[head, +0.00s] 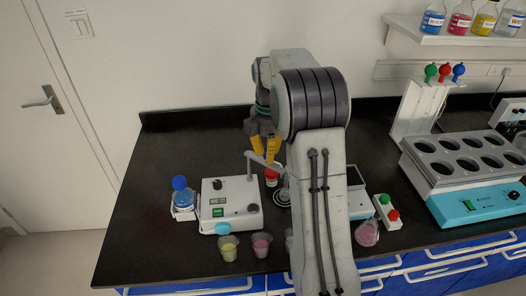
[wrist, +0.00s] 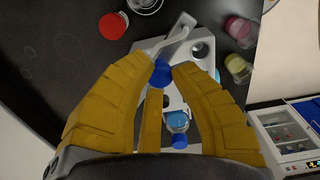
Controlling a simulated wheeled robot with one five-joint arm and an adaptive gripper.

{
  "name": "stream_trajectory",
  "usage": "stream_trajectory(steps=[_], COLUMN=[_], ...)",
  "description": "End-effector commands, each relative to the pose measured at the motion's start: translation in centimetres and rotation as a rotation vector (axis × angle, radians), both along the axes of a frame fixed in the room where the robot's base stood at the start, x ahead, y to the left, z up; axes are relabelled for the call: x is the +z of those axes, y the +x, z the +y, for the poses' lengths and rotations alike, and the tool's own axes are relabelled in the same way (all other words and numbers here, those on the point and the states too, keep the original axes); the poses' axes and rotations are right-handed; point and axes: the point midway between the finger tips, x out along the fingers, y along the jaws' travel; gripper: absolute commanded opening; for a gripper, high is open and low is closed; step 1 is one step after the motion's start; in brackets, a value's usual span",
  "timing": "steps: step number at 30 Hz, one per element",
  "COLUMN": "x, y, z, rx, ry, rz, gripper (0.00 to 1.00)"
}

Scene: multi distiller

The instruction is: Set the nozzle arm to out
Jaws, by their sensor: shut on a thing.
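The white dispenser box (head: 231,199) stands on the black bench, left of my arm; it also shows in the wrist view (wrist: 178,95). Its thin pale nozzle arm (head: 276,164) rises from the box and reaches right, over the area beside the box; it shows in the wrist view too (wrist: 172,41). My gripper (head: 264,154) is above the box, at the nozzle arm. In the wrist view, my yellow fingers (wrist: 161,77) close around a blue knob (wrist: 161,73) at the nozzle arm. The exact contact is partly hidden by the fingers.
A blue-capped bottle (head: 181,194) stands left of the box. A red-capped jar (head: 271,178) is under the nozzle arm. Yellow (head: 228,248) and pink (head: 261,245) cups stand in front. The back-left bench is clear.

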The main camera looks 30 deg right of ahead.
Motion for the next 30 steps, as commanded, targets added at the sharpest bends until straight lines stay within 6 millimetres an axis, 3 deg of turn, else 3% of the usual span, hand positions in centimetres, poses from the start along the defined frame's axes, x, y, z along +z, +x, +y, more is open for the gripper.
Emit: stream_trajectory(steps=[15,30], x=[0.0,-0.2], y=[1.5,2.0], z=[-2.1,-2.5], rx=[0.383,0.494], ry=[0.002,0.001], rz=[0.003,0.003], gripper=[0.0,0.0])
